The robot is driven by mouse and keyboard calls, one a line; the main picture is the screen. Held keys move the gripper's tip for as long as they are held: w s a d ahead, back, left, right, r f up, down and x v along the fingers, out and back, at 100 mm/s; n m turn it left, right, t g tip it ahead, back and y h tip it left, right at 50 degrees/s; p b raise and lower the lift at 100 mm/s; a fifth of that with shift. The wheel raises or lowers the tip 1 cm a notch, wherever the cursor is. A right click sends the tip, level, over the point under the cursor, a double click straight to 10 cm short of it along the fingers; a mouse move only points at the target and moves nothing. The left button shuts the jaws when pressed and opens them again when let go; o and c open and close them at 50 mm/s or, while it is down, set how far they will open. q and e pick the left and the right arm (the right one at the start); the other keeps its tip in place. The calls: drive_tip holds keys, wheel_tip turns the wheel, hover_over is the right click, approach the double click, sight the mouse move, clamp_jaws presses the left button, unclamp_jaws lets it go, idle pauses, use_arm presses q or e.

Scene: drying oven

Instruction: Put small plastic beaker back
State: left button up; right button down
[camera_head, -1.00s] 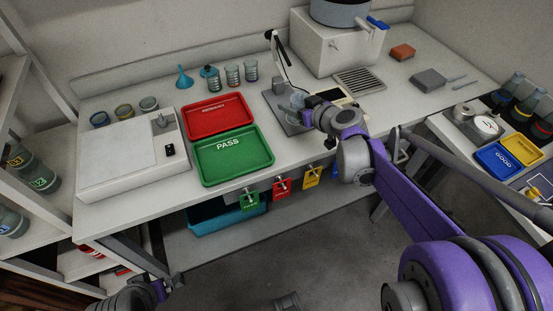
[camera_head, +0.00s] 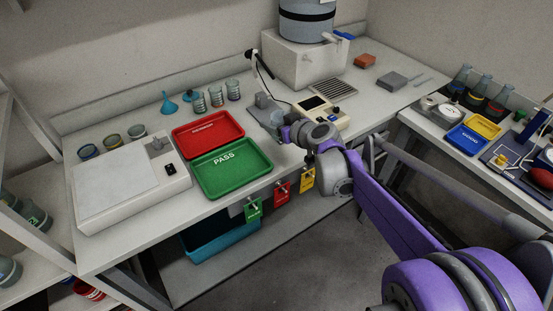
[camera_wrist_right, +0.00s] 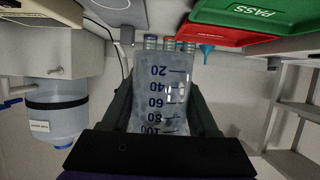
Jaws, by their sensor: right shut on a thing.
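My right gripper (camera_head: 285,131) is shut on a small clear plastic beaker (camera_head: 276,117), in front of a grey stand plate and right of the trays. The right wrist view shows the beaker (camera_wrist_right: 165,88) between the two fingers (camera_wrist_right: 160,78), with blue marks from 20 to 100 and inverted in the picture. The beaker looks empty. The head view does not show clearly whether it touches the bench. My left gripper is not in view.
A green PASS tray (camera_head: 232,183) and a red tray (camera_head: 208,120) lie left of the gripper. A small device with a display (camera_head: 338,119) is close on the right. Bare bench (camera_head: 190,215) lies in front.

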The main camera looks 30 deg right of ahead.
drive_tip(key=b, duration=0.1)
hover_over(275, 153)
wheel_tip(275, 153, down, 6)
drive_tip(key=shift+d+r, duration=0.1)
drive_tip(key=shift+r, duration=0.05)
drive_tip(key=shift+f+b, duration=0.5)
drive_tip(key=shift+f, duration=1.4)
drive_tip(key=shift+f, duration=0.1)
drive_tip(key=shift+c, duration=2.2)
unclamp_jaws()
